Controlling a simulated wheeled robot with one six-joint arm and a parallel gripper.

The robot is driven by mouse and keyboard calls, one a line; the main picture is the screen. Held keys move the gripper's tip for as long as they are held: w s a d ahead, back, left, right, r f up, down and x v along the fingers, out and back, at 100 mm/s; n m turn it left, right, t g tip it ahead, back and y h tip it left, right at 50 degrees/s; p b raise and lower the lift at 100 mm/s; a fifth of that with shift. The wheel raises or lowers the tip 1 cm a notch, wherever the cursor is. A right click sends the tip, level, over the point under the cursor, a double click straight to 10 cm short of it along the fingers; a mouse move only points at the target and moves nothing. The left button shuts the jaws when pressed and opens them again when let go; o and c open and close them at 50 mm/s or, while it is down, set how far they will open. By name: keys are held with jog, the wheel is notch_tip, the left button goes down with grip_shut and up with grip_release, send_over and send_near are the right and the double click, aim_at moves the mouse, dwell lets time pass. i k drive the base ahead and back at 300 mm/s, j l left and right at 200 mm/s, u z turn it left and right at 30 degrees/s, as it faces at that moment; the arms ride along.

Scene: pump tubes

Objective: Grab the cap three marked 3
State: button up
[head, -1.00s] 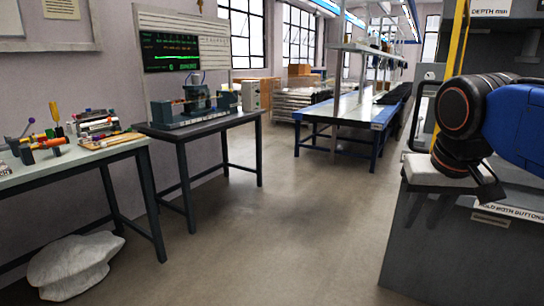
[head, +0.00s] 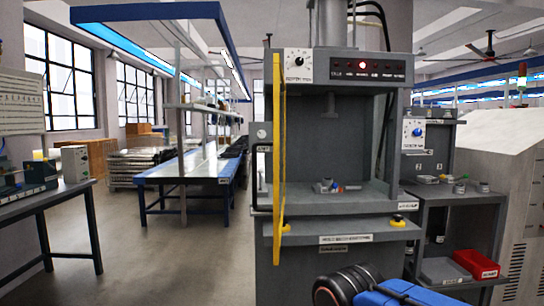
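I cannot make out a cap marked 3 in the head view. Several small grey and metallic parts (head: 460,188) lie on top of the dark cart (head: 455,197) at the right, but they are too small to tell whether any is a cap or carries a number. Part of my blue arm with a black and orange joint shows at the bottom edge. The gripper itself is out of the picture, so its fingers are hidden.
A grey press (head: 335,150) with a yellow upright bar (head: 279,160) stands ahead, small parts (head: 328,186) on its bed. A red bin (head: 476,264) sits low on the cart. A blue workbench (head: 190,168) stands farther back. The floor (head: 165,265) at left is clear.

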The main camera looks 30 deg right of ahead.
aim_at(325, 182)
jog(key=i+j+z, duration=0.25)
jog(key=z, duration=0.15)
jog(key=i+j+z, duration=0.25)
jog(key=j+z, duration=0.2)
jog(key=l+z, duration=0.1)
jog(key=z, duration=0.3)
jog(key=i+j, duration=0.15)
jog(key=i, duration=0.15)
jog(key=i+j+z, duration=0.1)
jog(key=i, duration=0.2)
